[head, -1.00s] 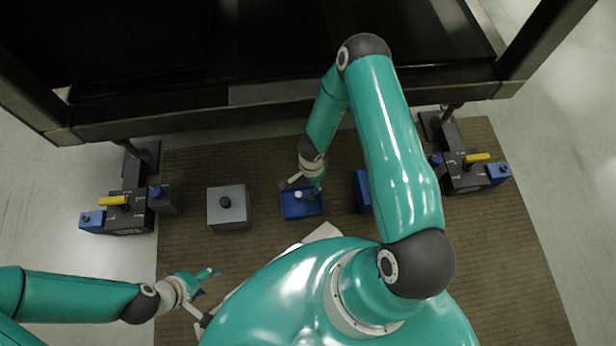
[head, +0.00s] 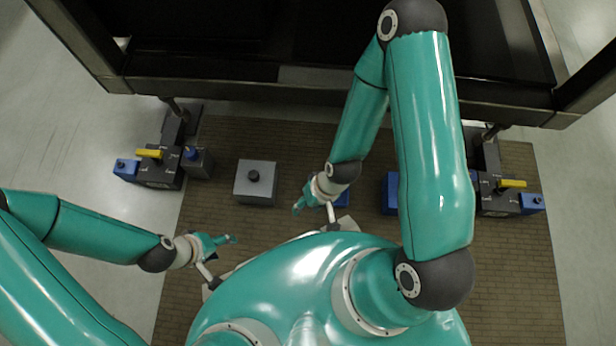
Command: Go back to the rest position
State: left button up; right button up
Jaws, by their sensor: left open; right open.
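My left gripper (head: 222,256) is at the lower left, over the edge of the brown mat beside my body. It is open and empty. My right gripper (head: 313,208) is near the middle, just in front of my body and over the mat. It is open, and I see nothing between its fingers. A blue block (head: 342,199) is mostly hidden behind the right gripper and wrist. A grey box with a dark knob (head: 255,187) stands on the mat to the left of the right gripper, apart from it.
The brown mat (head: 520,270) covers the floor. Another blue block (head: 389,193) is partly behind my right arm. Units with yellow levers stand at left (head: 165,165) and right (head: 500,195). A dark frame (head: 230,92) runs across the back.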

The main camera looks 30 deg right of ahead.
pick_arm(q)
notch_tip(320, 180, up, 35)
jog(key=p, duration=3.5)
jog(key=shift+s, duration=0.15)
pick_arm(e)
notch_tip(320, 180, up, 35)
pick_arm(q)
jog(key=shift+f, duration=0.15)
jog(key=c, duration=0.3)
pick_arm(e)
jog(key=shift+d+f, duration=0.1)
jog(key=shift+f, duration=0.05)
jog(key=shift+c, duration=0.6)
pick_arm(q)
jog(key=shift+d, duration=0.1)
jog(key=shift+c, duration=0.2)
pick_arm(e)
jog(key=shift+d, duration=0.1)
